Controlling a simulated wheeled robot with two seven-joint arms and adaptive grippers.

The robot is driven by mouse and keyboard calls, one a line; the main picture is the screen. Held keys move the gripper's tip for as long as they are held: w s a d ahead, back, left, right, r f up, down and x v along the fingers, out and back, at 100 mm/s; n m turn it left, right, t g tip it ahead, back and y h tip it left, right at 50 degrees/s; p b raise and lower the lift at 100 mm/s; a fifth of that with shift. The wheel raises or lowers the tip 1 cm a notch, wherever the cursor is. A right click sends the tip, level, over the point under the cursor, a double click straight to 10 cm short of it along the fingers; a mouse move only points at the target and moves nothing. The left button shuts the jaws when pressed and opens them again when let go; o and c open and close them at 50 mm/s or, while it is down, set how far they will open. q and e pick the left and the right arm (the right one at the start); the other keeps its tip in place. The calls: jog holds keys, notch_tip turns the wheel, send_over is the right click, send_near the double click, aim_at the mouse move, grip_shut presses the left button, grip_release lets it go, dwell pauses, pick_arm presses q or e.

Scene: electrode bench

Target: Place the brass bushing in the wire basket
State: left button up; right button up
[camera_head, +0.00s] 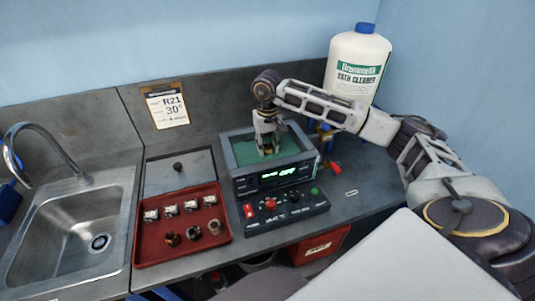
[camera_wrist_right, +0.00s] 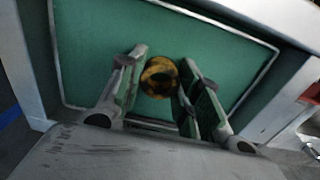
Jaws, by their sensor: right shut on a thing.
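My right gripper (camera_head: 268,149) reaches down into the open top of the grey bath unit (camera_head: 243,184), over its green interior (camera_head: 243,155). I cannot clearly make out the wire basket's mesh, nor whether the bushing touches anything below. In the head view the bushing is hidden by the gripper. My left gripper is not in view.
A red tray (camera_head: 143,250) at front left holds several small pale blocks and 3 dark ring-like parts. A steel sink (camera_head: 70,225) lies farther left. A white cleaner bottle (camera_head: 345,65) stands behind my right arm. A control panel (camera_head: 285,207) fronts the bath.

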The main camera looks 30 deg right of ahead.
aim_at(268, 154)
jog(key=shift+f+p, duration=0.4)
jog(key=shift+f, duration=1.45)
jog(key=shift+f, duration=0.15)
jog(key=o, duration=1.2)
jog(key=shift+c, duration=0.2)
jog(key=shift+r, duration=0.9)
notch_tip(268, 154, up, 10)
jog(key=shift+r+b, duration=0.25)
jog(key=shift+b, duration=0.95)
